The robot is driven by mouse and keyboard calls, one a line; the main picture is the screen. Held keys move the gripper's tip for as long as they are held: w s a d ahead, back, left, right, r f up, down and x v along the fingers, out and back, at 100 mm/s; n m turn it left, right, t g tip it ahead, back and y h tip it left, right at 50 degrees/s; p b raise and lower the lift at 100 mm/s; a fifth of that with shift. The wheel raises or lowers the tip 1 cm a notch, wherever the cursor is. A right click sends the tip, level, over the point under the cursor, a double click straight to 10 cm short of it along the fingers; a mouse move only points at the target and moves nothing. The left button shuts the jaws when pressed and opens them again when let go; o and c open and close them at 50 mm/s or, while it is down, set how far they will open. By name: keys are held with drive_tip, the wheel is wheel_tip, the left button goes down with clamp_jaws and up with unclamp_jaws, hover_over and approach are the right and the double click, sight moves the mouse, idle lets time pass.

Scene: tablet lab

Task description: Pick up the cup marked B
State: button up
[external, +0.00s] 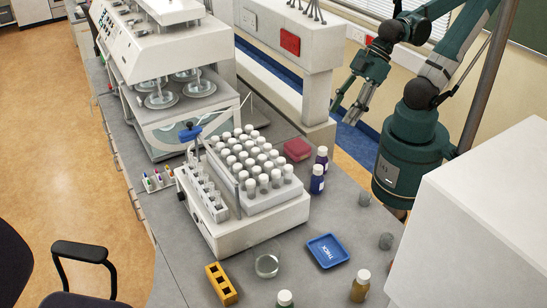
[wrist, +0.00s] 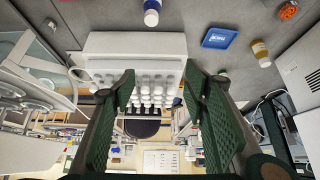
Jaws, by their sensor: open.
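No letter is readable, so I cannot tell which cup is marked B. My gripper (external: 345,112) is raised beyond the bench, behind and above the cups, well apart from them. In the wrist view my gripper (wrist: 158,78) has its green fingers spread wide with nothing between them. I cannot make out a cup there.
A rack of white-capped vials (external: 253,165) fills the bench middle. Purple bottles (external: 317,179), a red box (external: 298,149), a blue tray (external: 328,251), an amber bottle (external: 360,286), a glass dish (external: 267,264) and a yellow block (external: 221,284) stand around it. A white box (external: 480,220) blocks the right.

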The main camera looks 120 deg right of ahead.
drive_tip(key=a+f+n+g+b, duration=0.1)
drive_tip(key=a+f+g, duration=0.15)
drive_tip(key=f, duration=0.25)
drive_tip(key=a+f+g+b, duration=0.1)
drive_tip(key=a+f+b, duration=0.1)
drive_tip(key=a+f, duration=0.3)
drive_tip(key=n+g+b, duration=0.1)
drive_tip(key=g+b, duration=0.2)
drive_tip(key=g, duration=0.1)
approach(365, 197)
drive_tip(key=a, duration=0.2)
drive_tip(key=shift+w+d+f+t, duration=0.1)
drive_tip(key=shift+w+f+t, duration=0.15)
drive_tip(key=shift+w, duration=0.2)
drive_tip(key=shift+f, duration=0.1)
drive_tip(key=shift+f, duration=1.15)
drive_tip(key=shift+f, duration=0.1)
drive_tip(key=shift+d+f+b, duration=0.15)
drive_tip(key=shift+f+b, duration=0.5)
drive_tip(key=shift+f, duration=1.85)
drive_tip(key=shift+c, duration=0.5)
